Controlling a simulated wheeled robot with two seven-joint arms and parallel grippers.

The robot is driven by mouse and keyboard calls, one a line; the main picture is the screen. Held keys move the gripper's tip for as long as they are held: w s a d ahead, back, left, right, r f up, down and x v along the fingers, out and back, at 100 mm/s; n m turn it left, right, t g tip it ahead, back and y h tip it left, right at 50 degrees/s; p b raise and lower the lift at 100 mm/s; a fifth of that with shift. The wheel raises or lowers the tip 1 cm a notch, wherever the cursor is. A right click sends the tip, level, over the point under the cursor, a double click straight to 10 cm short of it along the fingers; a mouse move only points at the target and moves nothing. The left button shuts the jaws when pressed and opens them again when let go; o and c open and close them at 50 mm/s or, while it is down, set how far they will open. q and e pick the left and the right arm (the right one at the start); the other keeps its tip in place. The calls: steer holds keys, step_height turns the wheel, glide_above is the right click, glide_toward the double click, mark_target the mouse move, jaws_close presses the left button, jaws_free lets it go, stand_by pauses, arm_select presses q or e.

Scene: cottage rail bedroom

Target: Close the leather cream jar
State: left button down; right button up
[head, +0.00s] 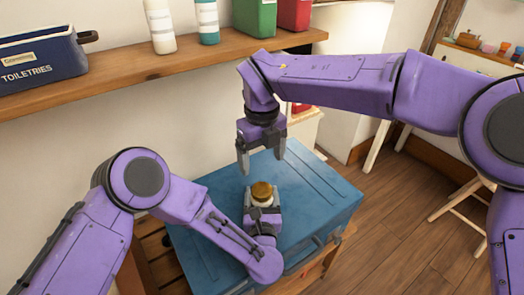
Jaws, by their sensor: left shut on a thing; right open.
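The leather cream jar (262,202) is a small pale jar with a brown-gold top (261,189). It stands upright on the blue case, low in the middle of the head view. My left gripper (262,208) is shut on the jar from the near side and hides its lower part. My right gripper (262,160) hangs above the jar, pointing down, with its fingers apart and nothing between them. I cannot tell whether the brown top is a lid seated on the jar.
The blue case (325,190) lies on a wooden stand (160,262); its top is clear around the jar. A wooden shelf (160,57) behind holds a toiletries bin (42,62), bottles (160,25) and a green box (254,18). Wooden floor (400,240) is at the right.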

steer(key=shift+r, duration=1)
arm_select(q)
jaws_free()
steer(key=s+b, duration=0.1)
steer(key=s, duration=0.9)
steer(key=shift+s+d, duration=0.15)
steer(key=shift+s, duration=0.15)
arm_select(e)
steer(key=shift+f, duration=0.75)
